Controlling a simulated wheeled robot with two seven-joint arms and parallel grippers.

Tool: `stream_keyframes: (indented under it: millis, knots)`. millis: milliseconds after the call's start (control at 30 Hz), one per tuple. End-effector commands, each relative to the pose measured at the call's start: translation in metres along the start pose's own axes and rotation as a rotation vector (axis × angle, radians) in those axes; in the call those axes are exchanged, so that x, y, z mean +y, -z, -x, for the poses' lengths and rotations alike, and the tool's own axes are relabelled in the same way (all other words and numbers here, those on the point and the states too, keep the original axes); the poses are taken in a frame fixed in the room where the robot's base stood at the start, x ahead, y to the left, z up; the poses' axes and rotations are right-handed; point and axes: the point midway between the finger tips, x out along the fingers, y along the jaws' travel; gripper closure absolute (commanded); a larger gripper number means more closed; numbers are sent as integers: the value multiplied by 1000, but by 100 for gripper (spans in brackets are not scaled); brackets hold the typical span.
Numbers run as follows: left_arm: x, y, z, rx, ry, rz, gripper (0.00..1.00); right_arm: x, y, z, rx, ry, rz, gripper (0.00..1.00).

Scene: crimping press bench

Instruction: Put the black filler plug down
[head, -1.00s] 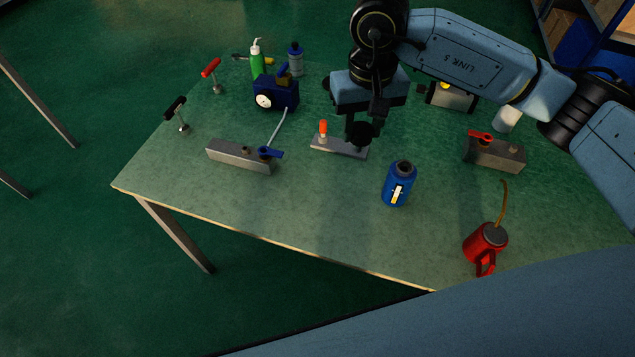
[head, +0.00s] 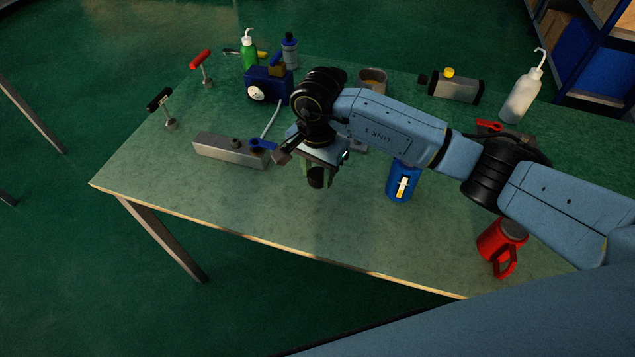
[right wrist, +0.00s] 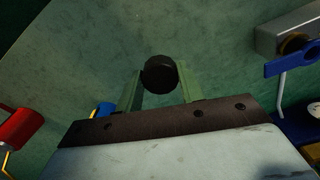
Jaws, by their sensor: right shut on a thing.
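My right gripper (head: 317,178) is shut on the black filler plug (head: 316,179). In the right wrist view the plug (right wrist: 160,74) is a dark round piece between the two green fingers. The gripper points down over the bare green bench (head: 255,205), between the grey block with the blue lever and the blue bottle (head: 402,182). I cannot tell whether the plug touches the bench. The small grey holder with the orange-topped piece is mostly hidden behind my arm. My left gripper is not in view.
The grey block (head: 222,149) with a blue lever (head: 262,144) stands left of the gripper. A blue box (head: 262,84) and bottles stand at the back. The front left of the bench is clear.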

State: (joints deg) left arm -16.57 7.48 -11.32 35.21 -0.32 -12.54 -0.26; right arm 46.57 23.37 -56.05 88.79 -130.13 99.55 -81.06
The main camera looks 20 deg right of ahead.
Motion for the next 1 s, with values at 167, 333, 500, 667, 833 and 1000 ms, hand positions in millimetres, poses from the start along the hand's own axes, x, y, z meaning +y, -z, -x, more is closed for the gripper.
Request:
stream_keyframes:
  millis: [167,333,500,667,833,1000]
  knots:
    - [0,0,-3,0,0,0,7,0,-2,-24,-4,-3,0,88]
    - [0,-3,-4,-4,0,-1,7,0,-1,-37,-1,0,2,88]
    - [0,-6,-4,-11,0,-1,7,0,0,-36,0,0,2,88]
    - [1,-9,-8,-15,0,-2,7,0,0,-40,1,0,3,88]
    - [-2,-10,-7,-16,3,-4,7,0,0,-38,0,0,3,41]
    - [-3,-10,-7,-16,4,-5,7,0,0,-38,0,0,3,40]
